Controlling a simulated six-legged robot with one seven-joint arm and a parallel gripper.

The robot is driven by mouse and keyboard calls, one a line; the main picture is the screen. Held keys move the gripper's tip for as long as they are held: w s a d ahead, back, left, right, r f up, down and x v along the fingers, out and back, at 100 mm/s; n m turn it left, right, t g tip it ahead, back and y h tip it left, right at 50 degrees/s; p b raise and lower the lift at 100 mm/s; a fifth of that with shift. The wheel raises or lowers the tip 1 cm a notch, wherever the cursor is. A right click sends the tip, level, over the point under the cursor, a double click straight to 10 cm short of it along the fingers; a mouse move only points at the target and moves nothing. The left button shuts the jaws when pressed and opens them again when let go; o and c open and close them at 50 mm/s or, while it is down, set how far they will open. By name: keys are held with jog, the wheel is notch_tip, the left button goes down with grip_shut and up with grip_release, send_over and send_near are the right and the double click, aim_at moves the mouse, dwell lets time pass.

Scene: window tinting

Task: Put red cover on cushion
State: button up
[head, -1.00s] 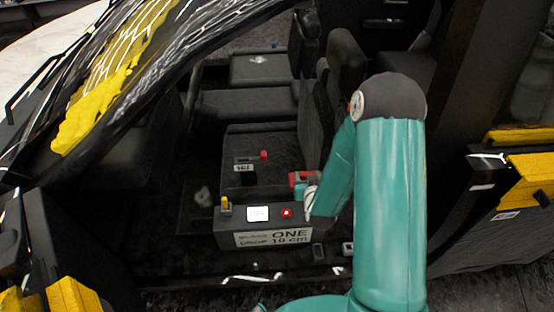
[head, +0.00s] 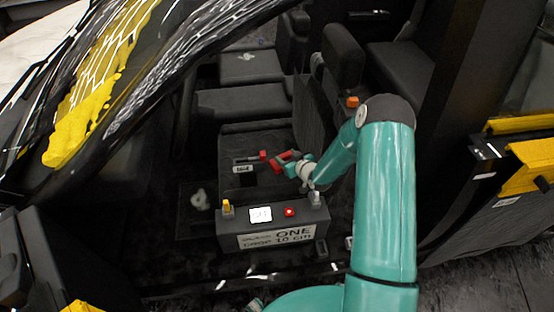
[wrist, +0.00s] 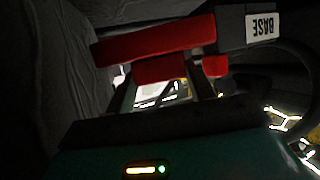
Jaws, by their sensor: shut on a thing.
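The red cover (head: 284,156) is in my gripper (head: 290,160) inside the car, held above the seat area. In the wrist view it is a wide red bar (wrist: 150,40) with a smaller red block (wrist: 160,68) between the fingers of my gripper (wrist: 163,88). Just left of it in the head view is a dark block (head: 243,161) with a red end (head: 263,155) and a white label. The wrist view shows its label (wrist: 262,26) reading BASE, upside down.
A grey box (head: 272,228) marked "ONE" stands in front, with a white panel, a red button and posts at its ends. Dark seats (head: 240,105) lie behind. The windshield frame (head: 150,95) is at left and the door pillar (head: 460,120) at right.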

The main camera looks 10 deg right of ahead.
jog(key=x, duration=0.4)
jog(key=shift+w+d+f, duration=0.1)
jog(key=shift+w, duration=0.1)
jog(key=w+f, duration=0.2)
jog(key=f, duration=0.1)
jog(key=w+a+f, duration=0.1)
jog(key=w+f, duration=0.2)
jog(key=shift+a, duration=0.2)
jog(key=shift+f, duration=1.5)
jog(key=shift+f, duration=0.2)
jog(key=o, duration=1.1)
